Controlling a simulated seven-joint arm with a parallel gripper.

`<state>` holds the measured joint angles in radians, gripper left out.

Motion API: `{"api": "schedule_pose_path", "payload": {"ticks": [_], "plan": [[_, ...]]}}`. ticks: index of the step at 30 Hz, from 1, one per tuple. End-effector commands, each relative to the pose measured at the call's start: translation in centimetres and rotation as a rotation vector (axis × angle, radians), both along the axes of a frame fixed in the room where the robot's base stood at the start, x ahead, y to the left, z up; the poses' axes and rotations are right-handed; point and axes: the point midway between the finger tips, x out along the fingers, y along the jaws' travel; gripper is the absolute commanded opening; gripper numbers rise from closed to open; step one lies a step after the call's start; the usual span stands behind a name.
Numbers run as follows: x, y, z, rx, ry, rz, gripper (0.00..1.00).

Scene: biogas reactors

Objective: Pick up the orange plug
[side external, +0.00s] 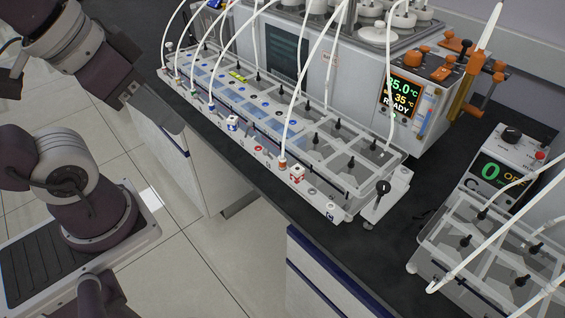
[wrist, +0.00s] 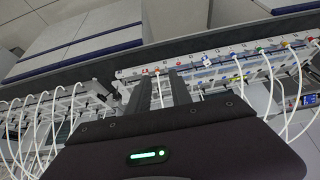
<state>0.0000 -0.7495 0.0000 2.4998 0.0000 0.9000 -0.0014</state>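The orange plug (side external: 282,163) sits at the front edge of the long clear-topped reactor rack, at the lower end of a white tube. It also shows in the wrist view (wrist: 158,73), small, beyond and between my fingertips. My gripper (side external: 160,110) is at the left in the side view, apart from the rack and the plug. A red-and-white valve block (side external: 297,174) stands close beside the plug.
The reactor rack (side external: 335,208) lies along the dark bench, with several white tubes arching over it. A blue-and-white block (side external: 232,124) stands on its front edge. A display unit (side external: 405,92) stands behind, and a second rack (side external: 430,262) at the right. The floor (side external: 165,245) before the bench is clear.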

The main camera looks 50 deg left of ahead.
Motion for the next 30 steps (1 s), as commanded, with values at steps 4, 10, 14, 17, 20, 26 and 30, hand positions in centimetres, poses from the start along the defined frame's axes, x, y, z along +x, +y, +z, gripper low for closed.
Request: {"api": "schedule_pose_path", "payload": {"ticks": [4, 10, 14, 17, 20, 26, 30], "plan": [[2.5, -0.2, 0.3, -0.071, 0.068, 0.133, 0.26], [12.6, -1.5, -2.7, -0.259, 0.281, 0.682, 0.26], [17.6, -2.5, -7.5, -0.307, 0.372, 1.014, 0.26], [19.6, -3.1, -10.4, -0.316, 0.406, 1.181, 0.26], [20.4, -3.3, -12.0, -0.319, 0.419, 1.263, 0.26], [20.4, -3.1, -14.7, -0.318, 0.422, 1.282, 0.26], [20.2, -2.8, -17.4, -0.318, 0.424, 1.284, 0.26]]}}
